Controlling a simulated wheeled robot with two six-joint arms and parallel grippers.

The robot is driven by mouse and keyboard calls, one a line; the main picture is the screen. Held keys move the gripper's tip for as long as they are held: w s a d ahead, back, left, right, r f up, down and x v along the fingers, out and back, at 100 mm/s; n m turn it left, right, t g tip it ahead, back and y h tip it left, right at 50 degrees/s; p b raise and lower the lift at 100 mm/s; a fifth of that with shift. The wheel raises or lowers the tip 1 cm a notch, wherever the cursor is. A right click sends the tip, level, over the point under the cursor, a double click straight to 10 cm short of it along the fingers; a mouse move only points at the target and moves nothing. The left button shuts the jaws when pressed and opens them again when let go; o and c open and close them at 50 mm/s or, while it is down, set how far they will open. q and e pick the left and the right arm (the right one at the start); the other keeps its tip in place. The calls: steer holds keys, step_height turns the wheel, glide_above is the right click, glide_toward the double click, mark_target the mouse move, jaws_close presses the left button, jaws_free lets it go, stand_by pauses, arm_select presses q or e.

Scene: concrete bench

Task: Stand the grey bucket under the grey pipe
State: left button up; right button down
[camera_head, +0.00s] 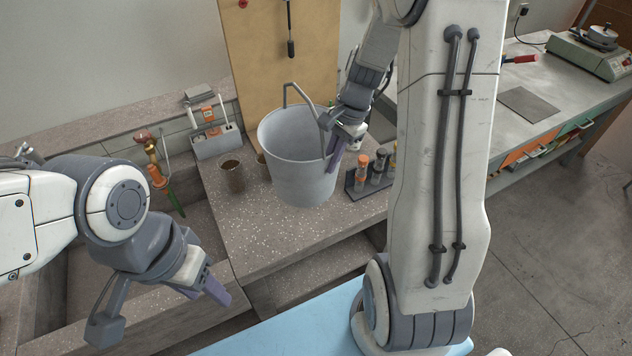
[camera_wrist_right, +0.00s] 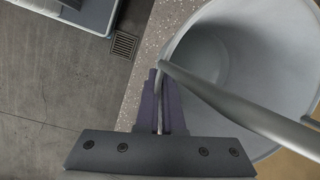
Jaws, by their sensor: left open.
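The grey bucket (camera_head: 298,165) is near the middle of the head view, over the speckled worktop, roughly upright and empty inside. I cannot tell if its base touches the worktop. My right gripper (camera_head: 340,150) is shut on the bucket's right rim. In the right wrist view the fingers (camera_wrist_right: 160,105) pinch the bucket's wall (camera_wrist_right: 245,50), with its handle (camera_wrist_right: 240,108) crossing close by. My left gripper (camera_head: 208,288) is open and empty in front of the basin at lower left. I cannot clearly identify the grey pipe; a grey fitting (camera_head: 22,157) shows partly behind my left arm.
A stone basin (camera_head: 195,235) lies left of the worktop (camera_head: 250,240), with a brass tap (camera_head: 155,165) at its back. A brown cup (camera_head: 232,176) and a grey caddy (camera_head: 215,143) stand left of the bucket. A rack of small jars (camera_head: 368,180) stands close to its right.

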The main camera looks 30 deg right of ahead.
step_height(320, 180, down, 10)
steer(key=shift+r+p, duration=0.25)
steer(key=shift+p, duration=0.15)
steer(key=shift+d+f, duration=0.1)
steer(key=c, duration=1)
jaws_free()
steer(key=shift+s+f, duration=0.1)
steer(key=shift+c, duration=0.2)
